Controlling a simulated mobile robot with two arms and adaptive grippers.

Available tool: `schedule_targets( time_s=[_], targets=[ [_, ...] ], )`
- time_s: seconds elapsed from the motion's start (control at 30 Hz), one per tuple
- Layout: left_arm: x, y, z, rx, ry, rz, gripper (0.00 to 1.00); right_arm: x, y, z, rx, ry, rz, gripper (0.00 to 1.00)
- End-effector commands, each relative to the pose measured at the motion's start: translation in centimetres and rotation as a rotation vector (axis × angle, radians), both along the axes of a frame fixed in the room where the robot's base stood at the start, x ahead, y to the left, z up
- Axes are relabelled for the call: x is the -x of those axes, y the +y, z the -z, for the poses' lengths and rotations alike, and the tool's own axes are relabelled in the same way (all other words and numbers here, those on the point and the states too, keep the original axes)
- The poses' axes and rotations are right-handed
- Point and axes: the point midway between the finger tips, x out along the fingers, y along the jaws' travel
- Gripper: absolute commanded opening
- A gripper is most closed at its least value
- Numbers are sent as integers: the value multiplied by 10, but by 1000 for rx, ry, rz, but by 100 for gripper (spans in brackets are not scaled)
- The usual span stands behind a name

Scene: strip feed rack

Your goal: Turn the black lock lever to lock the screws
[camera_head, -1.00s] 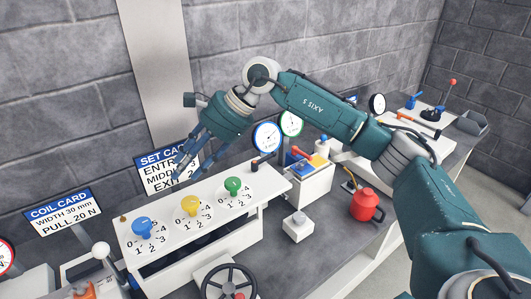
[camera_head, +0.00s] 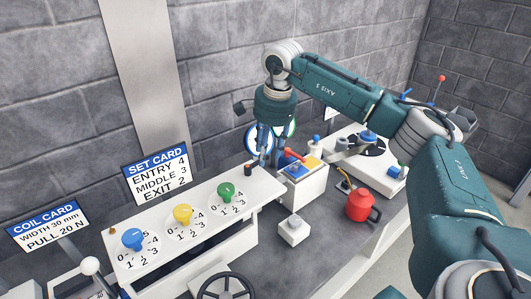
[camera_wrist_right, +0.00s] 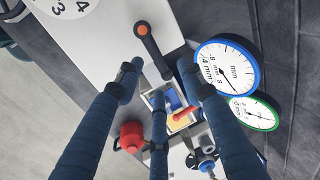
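The lock lever shows in the right wrist view as a black bar (camera_wrist_right: 154,53) with an orange-red round end, on the white rack top (camera_wrist_right: 100,35). In the head view the lever (camera_head: 250,168) is small, at the right end of the rack top (camera_head: 155,228), beyond the blue, yellow and green knobs. My right gripper (camera_head: 272,158) hangs fingers down just right of the lever. In the wrist view its fingers (camera_wrist_right: 166,85) are spread with nothing between them, and the lever's black end lies between the two upper fingertips in the picture. Contact cannot be told. My left gripper is out of view.
Blue-rimmed (camera_wrist_right: 228,67) and green-rimmed (camera_wrist_right: 253,113) dials stand close beside the gripper. A box with a red handle, blue and yellow top (camera_head: 305,185) is right of the lever. A red can (camera_head: 361,206) and white button box (camera_head: 294,230) stand nearby.

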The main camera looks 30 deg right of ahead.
Motion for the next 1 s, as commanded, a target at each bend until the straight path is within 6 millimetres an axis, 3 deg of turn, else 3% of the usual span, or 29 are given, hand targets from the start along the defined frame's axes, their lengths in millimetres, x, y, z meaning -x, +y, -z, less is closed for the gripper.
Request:
schedule_targets(
  time_s=[0.2,0.5,0.7,1.0],
  targets=[
    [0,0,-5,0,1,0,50,-4,1,18,0,-1,0,38],
    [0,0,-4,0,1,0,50,-4,1,21,0,-2,0,38],
    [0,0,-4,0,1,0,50,-5,1,20,-1,-2,0,0],
    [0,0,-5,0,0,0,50,-5,1,20,-2,-4,1,0]
  ],
)
